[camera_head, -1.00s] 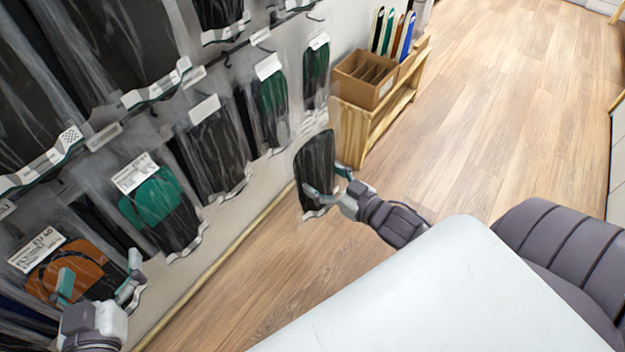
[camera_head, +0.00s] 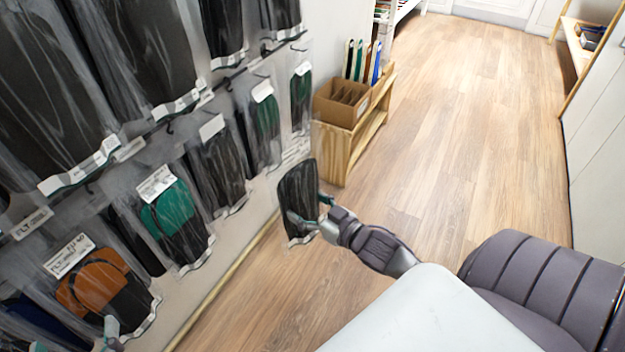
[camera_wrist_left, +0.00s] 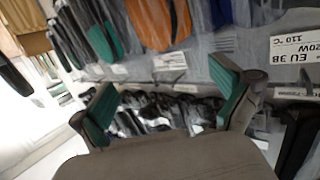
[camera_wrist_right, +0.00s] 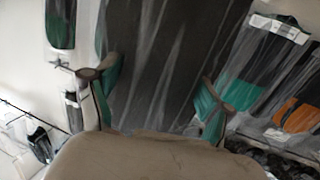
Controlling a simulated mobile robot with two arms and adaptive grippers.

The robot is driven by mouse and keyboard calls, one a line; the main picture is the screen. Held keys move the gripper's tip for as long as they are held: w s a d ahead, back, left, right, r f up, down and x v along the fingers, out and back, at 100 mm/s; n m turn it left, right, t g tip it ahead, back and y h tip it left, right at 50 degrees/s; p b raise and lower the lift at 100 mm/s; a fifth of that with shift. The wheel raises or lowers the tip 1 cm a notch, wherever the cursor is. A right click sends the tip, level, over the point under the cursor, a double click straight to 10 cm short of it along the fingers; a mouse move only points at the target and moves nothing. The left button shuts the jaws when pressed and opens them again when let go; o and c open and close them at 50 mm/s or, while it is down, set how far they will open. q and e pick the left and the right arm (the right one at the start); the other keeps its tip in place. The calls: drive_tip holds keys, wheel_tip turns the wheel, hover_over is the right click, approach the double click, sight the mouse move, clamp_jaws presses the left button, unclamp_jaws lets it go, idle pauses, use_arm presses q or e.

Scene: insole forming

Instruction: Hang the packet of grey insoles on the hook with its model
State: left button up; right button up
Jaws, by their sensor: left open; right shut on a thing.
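The packet of dark grey insoles (camera_head: 297,198), in clear wrap, is held upright by my right gripper (camera_head: 312,213), which is shut on it. The packet stands out in front of the wall display, apart from it. In the right wrist view the packet (camera_wrist_right: 165,60) fills the space between the green fingers (camera_wrist_right: 157,95). My left gripper (camera_wrist_left: 168,105) is open and empty. In the head view only the tip of my left gripper (camera_head: 110,330) shows at the bottom left. Several dark grey packets (camera_head: 220,165) hang on the wall; I cannot tell which hook carries the matching model.
Packets with green insoles (camera_head: 172,212) and orange-brown insoles (camera_head: 100,283) hang along the lower row. A wooden shelf (camera_head: 340,150) with a cardboard box (camera_head: 340,112) stands at the wall's far end. The wooden floor (camera_head: 470,130) to the right is clear.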

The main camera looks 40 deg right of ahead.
use_arm(q)
wheel_tip(320, 180, up, 11)
drive_tip(key=s+d+t+h+b, duration=0.1)
drive_tip(key=t+h+b, duration=0.1)
drive_tip(key=t, duration=0.5)
drive_tip(key=shift+s+d+r+t+h+b, duration=0.15)
drive_tip(key=shift+s+r+t+h+b, duration=0.1)
drive_tip(key=shift+t+h+b, duration=0.1)
use_arm(e)
drive_tip(key=shift+w+a, duration=0.4)
drive_tip(key=shift+w, duration=0.5)
drive_tip(key=shift+w+a, duration=0.35)
drive_tip(key=shift+w, duration=0.55)
drive_tip(key=shift+w+a, duration=0.4)
drive_tip(key=shift+w, duration=0.5)
use_arm(q)
drive_tip(key=shift+f, duration=0.1)
